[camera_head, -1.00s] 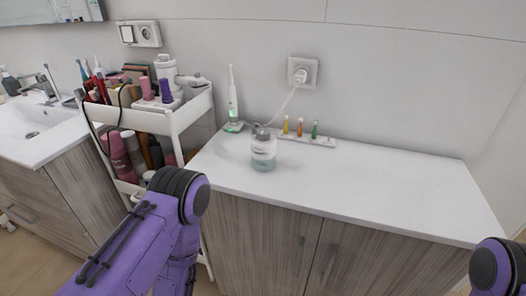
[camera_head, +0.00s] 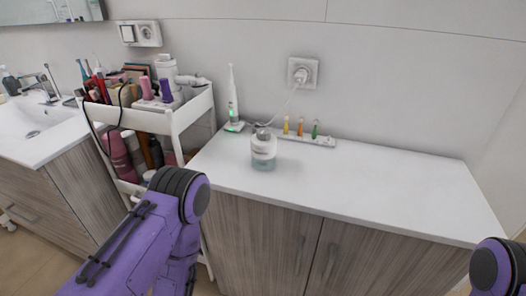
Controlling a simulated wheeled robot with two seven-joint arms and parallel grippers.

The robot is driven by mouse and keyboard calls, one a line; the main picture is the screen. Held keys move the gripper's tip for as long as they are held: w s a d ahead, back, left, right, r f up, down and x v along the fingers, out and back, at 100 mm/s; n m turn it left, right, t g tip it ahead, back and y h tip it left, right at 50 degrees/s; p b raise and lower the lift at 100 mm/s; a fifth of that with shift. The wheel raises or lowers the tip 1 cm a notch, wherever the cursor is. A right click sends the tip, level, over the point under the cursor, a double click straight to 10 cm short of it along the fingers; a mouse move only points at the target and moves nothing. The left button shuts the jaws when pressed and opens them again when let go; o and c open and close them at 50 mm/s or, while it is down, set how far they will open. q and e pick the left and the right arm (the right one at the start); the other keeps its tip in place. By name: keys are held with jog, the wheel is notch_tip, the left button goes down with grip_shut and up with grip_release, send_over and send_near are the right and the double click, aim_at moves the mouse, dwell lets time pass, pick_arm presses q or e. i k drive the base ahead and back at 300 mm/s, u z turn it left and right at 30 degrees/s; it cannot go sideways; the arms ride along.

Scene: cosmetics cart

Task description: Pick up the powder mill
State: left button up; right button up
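A small jar (camera_head: 263,152) with a pale, bluish lower part and a grey knob on top stands upright on the white counter, left of the counter's middle. It may be the powder mill, but I cannot tell for sure at this size. My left arm comes in from the lower left, in front of the counter and cart, and only its purple links and black joint show. A bit of my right arm shows at the lower right edge. Neither gripper is in view, and nothing touches the jar.
An electric toothbrush (camera_head: 232,100) on its charger and a holder (camera_head: 322,141) with several small coloured heads stand behind the jar. A white cart (camera_head: 180,122) full of cosmetics is at the left, beside the sink (camera_head: 30,125). The counter's right side (camera_head: 400,190) is clear.

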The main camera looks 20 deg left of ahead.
aim_at(264, 153)
jog(key=k, duration=0.5)
jog(key=u, duration=1.3)
jog(key=i, duration=1.05)
jog(key=z, duration=1.3)
